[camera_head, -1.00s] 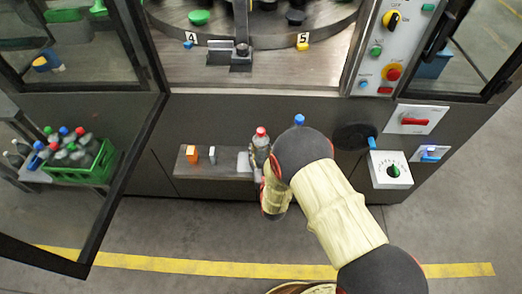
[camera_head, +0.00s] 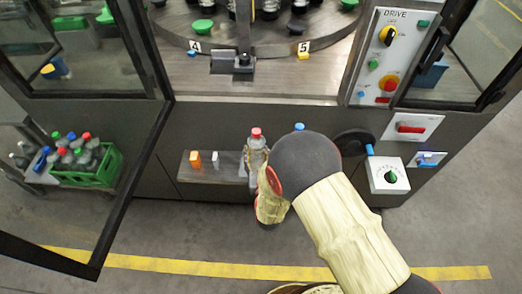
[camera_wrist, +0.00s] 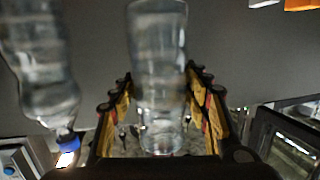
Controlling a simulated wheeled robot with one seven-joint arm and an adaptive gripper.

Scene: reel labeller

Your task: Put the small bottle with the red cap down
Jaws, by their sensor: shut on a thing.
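The small bottle with the red cap (camera_head: 257,147) is clear and upright in the head view, at the right end of a small shelf on the machine front. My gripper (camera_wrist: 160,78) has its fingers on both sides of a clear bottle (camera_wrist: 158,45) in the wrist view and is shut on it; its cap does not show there. In the head view my wrist (camera_head: 270,195) stands just below the bottle and my arm hides the fingertips. I cannot tell whether the bottle's base touches the shelf.
A blue-capped bottle (camera_head: 299,127) stands close on the right, mostly behind my arm; it shows in the wrist view (camera_wrist: 40,65). The shelf (camera_head: 212,182) carries an orange block (camera_head: 195,160) and a pale block (camera_head: 215,159). A green crate (camera_head: 90,178) of bottles is at left.

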